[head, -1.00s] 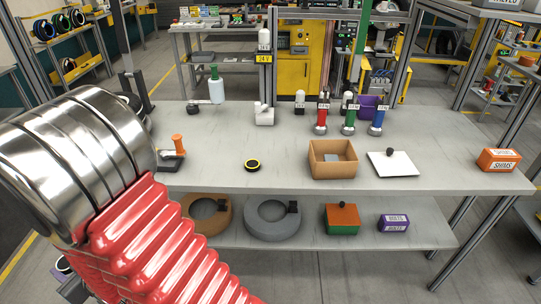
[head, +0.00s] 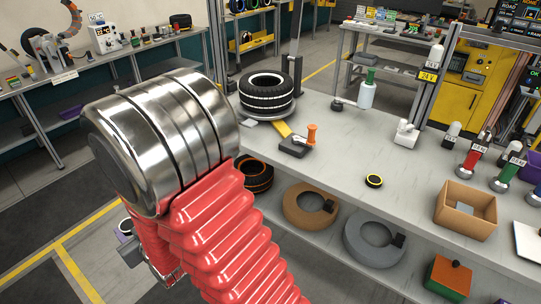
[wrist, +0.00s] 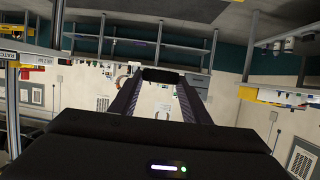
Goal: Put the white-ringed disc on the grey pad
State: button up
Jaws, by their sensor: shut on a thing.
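My gripper (wrist: 160,78) is in the wrist view, with its two dark fingers closed on a small black thing (wrist: 161,74) seen edge-on. No white ring shows on it from here, so I cannot tell if it is the white-ringed disc. In the head view my red-sleeved arm covers most of the gripper at the lower left. A small black disc with a yellow ring (head: 374,181) lies on the workbench (head: 345,150). I cannot make out the grey pad for certain.
A white-striped tyre (head: 266,92) sits on a round plate at the bench's far left, near an orange-handled tool (head: 311,134). An open cardboard box (head: 466,209) stands at the right. Another bench (head: 75,75) with small devices is at the left. Floor between the benches is clear.

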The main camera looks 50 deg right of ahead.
aim_at(465, 209)
jog(key=u, duration=0.4)
jog(key=k, duration=1.65)
jog(key=z, duration=0.6)
jog(key=i, duration=0.6)
jog(key=z, duration=0.05)
